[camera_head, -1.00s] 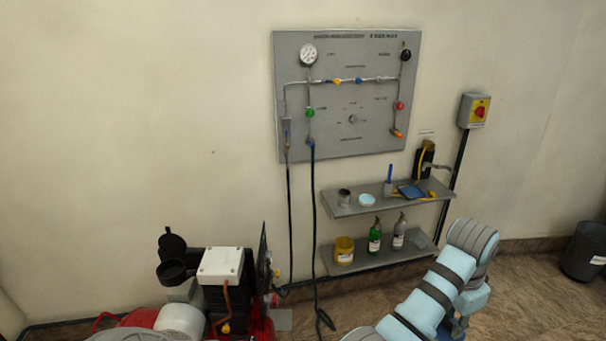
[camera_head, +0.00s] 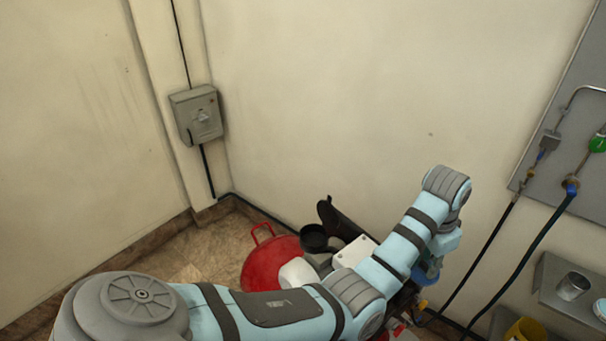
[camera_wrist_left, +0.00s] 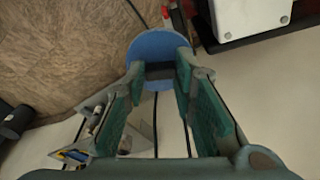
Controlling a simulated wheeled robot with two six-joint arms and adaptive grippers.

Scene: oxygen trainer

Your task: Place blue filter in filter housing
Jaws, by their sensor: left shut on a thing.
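The blue filter (camera_wrist_left: 158,45) is a round blue disc held between the fingertips of my left gripper (camera_wrist_left: 160,72) in the left wrist view. In the head view, a bit of the filter (camera_head: 428,276) shows below my left wrist, and the fingers are mostly hidden. An open black round cup, which looks like the filter housing (camera_head: 313,239), is on the compressor, left of the gripper and apart from it. A dark upright flap stands behind the cup. My right gripper is not in view.
The compressor has a red tank (camera_head: 268,265) and a white-topped box (camera_head: 355,251), also in the left wrist view (camera_wrist_left: 250,15). Hoses hang from the wall panel (camera_head: 575,120) at right. Shelves (camera_head: 570,290) stand at lower right. A grey switch box (camera_head: 197,115) is on the wall.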

